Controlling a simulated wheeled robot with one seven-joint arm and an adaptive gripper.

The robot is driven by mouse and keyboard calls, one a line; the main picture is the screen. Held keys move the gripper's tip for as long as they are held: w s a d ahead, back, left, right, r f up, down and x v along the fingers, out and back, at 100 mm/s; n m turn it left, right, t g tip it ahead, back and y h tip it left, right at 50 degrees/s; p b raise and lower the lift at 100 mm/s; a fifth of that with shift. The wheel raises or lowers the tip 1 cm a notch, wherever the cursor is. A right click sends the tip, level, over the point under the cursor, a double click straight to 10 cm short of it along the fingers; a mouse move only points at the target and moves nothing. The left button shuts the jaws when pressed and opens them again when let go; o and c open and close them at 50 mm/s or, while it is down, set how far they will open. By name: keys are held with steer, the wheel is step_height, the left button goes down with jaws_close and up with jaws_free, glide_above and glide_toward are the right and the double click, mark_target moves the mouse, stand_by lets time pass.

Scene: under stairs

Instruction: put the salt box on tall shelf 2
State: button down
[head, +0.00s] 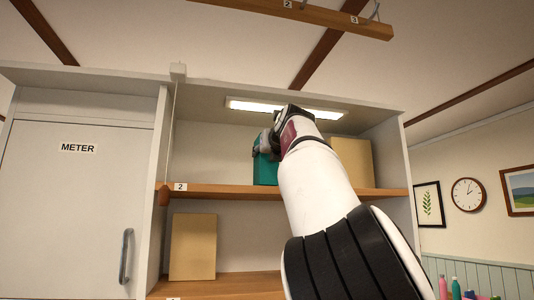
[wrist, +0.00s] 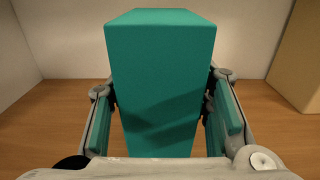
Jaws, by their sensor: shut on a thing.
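The salt box is a teal box (wrist: 160,85), upright between the two fingers of my gripper (wrist: 162,110) in the wrist view. My gripper is shut on it. In the head view the teal box (head: 265,168) shows partly behind my gripper (head: 270,143), over the shelf marked 2 (head: 225,190). The box's lower end reaches the shelf board in the picture; its base is hidden in the wrist view, so I cannot tell if it touches.
A tan box (head: 352,160) stands on the same shelf to the right. Another tan box (head: 193,247) stands on the shelf below. A light (head: 240,104) is close above my gripper. The door marked METER (head: 75,210) is at left.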

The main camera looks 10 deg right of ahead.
steer(key=shift+f, duration=0.2)
steer(key=c, duration=0.7)
jaws_free()
steer(key=shift+c, duration=0.2)
steer(key=shift+f, duration=0.1)
steer(key=shift+s+a, duration=0.1)
steer(key=shift+s, duration=0.75)
steer(key=s, duration=1)
steer(key=shift+s, duration=0.15)
